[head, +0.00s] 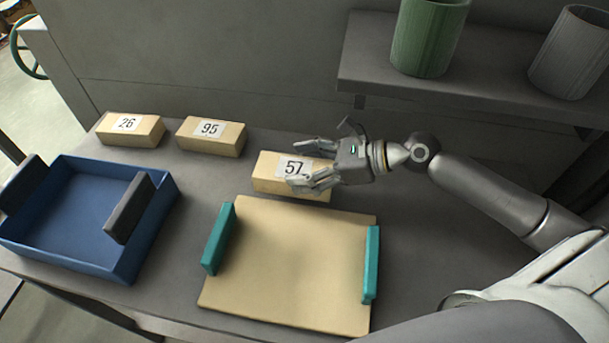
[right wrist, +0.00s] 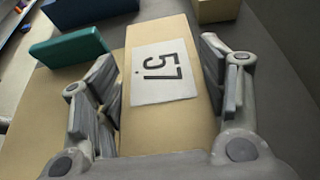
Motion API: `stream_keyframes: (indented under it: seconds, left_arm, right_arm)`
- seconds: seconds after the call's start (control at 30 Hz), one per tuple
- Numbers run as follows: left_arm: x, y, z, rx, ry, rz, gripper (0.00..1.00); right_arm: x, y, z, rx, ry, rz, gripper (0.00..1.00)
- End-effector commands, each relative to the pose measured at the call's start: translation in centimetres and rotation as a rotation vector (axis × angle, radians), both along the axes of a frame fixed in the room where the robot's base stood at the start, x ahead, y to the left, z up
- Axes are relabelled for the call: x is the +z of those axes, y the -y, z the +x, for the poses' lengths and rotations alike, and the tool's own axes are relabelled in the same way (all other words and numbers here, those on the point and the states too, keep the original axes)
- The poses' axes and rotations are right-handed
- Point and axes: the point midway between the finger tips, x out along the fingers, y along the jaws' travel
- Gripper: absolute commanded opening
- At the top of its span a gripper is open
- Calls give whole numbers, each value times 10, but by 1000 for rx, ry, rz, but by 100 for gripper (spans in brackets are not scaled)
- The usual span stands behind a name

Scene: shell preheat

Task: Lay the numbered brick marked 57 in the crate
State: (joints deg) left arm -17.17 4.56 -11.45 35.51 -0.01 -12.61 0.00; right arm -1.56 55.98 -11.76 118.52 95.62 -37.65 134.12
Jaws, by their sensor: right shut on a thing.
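The tan brick marked 57 (head: 265,173) is at the back middle of the table, just behind the tan board. My right gripper (head: 296,164) is shut on this brick, with one finger along each long side. In the right wrist view the brick (right wrist: 160,125) runs between the two fingers (right wrist: 160,72), its label facing up. I cannot tell whether it touches the table. The blue crate (head: 68,249) stands at the left, empty, with dark grey grips on two sides. My left gripper is not in view.
Bricks marked 26 (head: 130,131) and 95 (head: 211,137) lie along the back. A tan board (head: 290,265) with teal handles lies in front of my right gripper. A shelf (head: 460,100) with a green pot (head: 428,38) and a grey pot (head: 570,52) overhangs the back right.

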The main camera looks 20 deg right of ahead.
Motion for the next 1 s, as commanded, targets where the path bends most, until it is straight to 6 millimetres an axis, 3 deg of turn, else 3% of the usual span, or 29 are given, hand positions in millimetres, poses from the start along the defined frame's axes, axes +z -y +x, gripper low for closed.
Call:
stream_keyframes:
  seconds: [0.2,0.6,0.63,0.8,1.0]
  left_arm:
    - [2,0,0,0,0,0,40]
    - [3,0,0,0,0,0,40]
    - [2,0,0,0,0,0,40]
    - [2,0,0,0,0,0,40]
    - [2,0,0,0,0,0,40]
  right_arm:
    - [-27,0,1,-2,-1,4,31]
    - [-33,0,1,-1,1,2,31]
    - [-34,0,1,0,-1,1,69]
    - [-34,0,0,0,-1,0,88]
    - [-34,0,0,0,-1,1,88]
